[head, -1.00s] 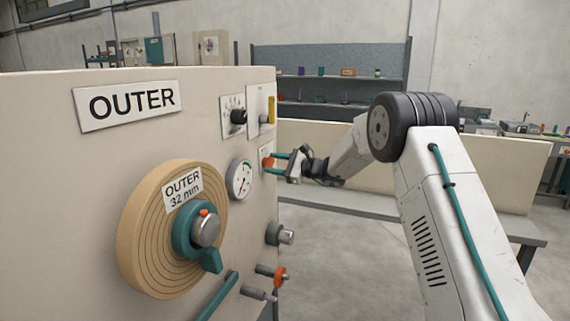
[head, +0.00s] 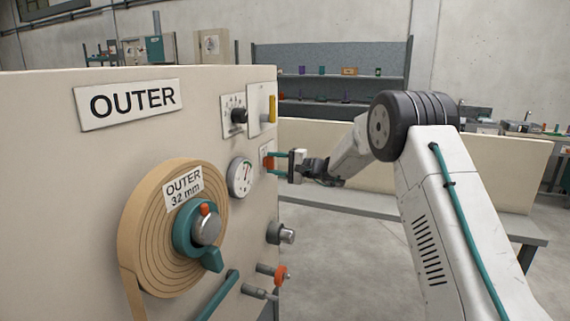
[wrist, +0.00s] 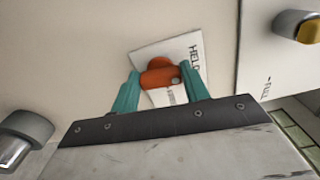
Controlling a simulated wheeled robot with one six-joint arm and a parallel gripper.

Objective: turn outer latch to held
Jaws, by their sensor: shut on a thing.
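The outer latch is a small orange knob (head: 267,162) on a white plate near the right edge of the panel marked OUTER (head: 131,104). In the wrist view the orange latch (wrist: 158,72) sits between the teal fingertips of my gripper (wrist: 161,80), which is shut on it. The plate (wrist: 146,52) behind it looks tilted there and carries the word HELD at its upper right; other lettering is partly hidden by the latch and fingers. In the head view my gripper (head: 275,163) reaches the latch from the right.
A gauge (head: 241,177) sits just left below the latch, a black dial (head: 238,116) and yellow lever (head: 272,109) above. A grey knob (head: 287,235) and orange-ringed peg (head: 281,274) stick out below. The tape roll (head: 150,235) is at left.

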